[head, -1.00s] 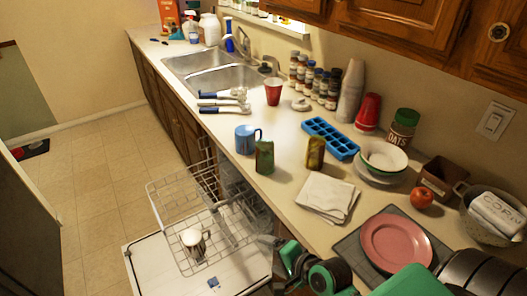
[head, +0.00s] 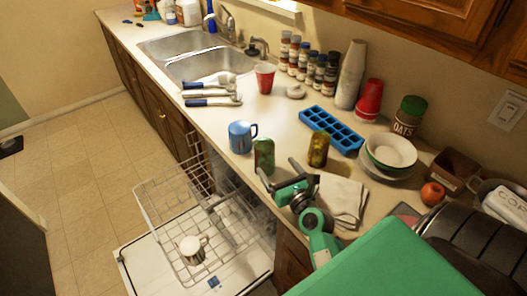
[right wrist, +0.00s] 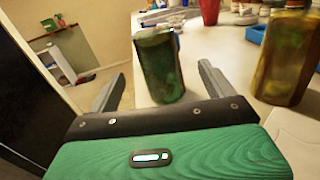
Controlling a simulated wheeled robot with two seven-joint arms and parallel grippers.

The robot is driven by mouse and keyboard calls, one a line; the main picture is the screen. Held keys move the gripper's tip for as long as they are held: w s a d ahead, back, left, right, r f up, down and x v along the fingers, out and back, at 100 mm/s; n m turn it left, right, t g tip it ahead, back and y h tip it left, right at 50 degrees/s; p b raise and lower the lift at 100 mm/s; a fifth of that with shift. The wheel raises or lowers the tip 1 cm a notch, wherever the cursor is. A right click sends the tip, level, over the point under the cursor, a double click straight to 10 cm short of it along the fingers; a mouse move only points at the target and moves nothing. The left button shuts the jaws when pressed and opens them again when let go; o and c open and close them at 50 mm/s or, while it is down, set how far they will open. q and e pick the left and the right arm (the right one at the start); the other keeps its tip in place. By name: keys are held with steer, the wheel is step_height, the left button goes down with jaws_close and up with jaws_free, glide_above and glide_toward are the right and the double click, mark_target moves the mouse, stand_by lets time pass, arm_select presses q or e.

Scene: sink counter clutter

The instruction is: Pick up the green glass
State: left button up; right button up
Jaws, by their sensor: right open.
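The green glass (head: 264,154) stands upright near the counter's front edge, beside the blue mug. It also shows in the right wrist view (right wrist: 158,65), beyond and between the two finger lines. My right gripper (head: 277,170) is open and empty, just on the near side of the glass, with its fingers pointing towards it. I cannot tell whether the fingertips reach around the glass. My left gripper is not in view.
A yellow-brown glass (head: 318,149) stands close on the right. A blue mug (head: 241,137) stands at the left. A blue ice tray (head: 332,130) and white cloth (head: 343,197) lie nearby. The dishwasher rack (head: 165,215) is open below the counter.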

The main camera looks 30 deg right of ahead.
mark_target(270, 159)
steer(key=w, duration=0.3)
steer(key=shift+w+d+p, duration=0.2)
steer(key=shift+w+p, duration=0.1)
steer(key=shift+w+d, duration=0.1)
steer(key=shift+w, duration=0.8)
steer(key=shift+w+p, duration=0.3)
steer(key=shift+p, duration=0.05)
steer(key=w+p, duration=0.1)
steer(key=w, duration=0.2)
steer(key=shift+w+d+f, duration=0.1)
steer(key=shift+w, duration=0.15)
steer(key=shift+w+f, duration=0.15)
steer(key=shift+w, duration=0.4)
steer(key=c, duration=1.2)
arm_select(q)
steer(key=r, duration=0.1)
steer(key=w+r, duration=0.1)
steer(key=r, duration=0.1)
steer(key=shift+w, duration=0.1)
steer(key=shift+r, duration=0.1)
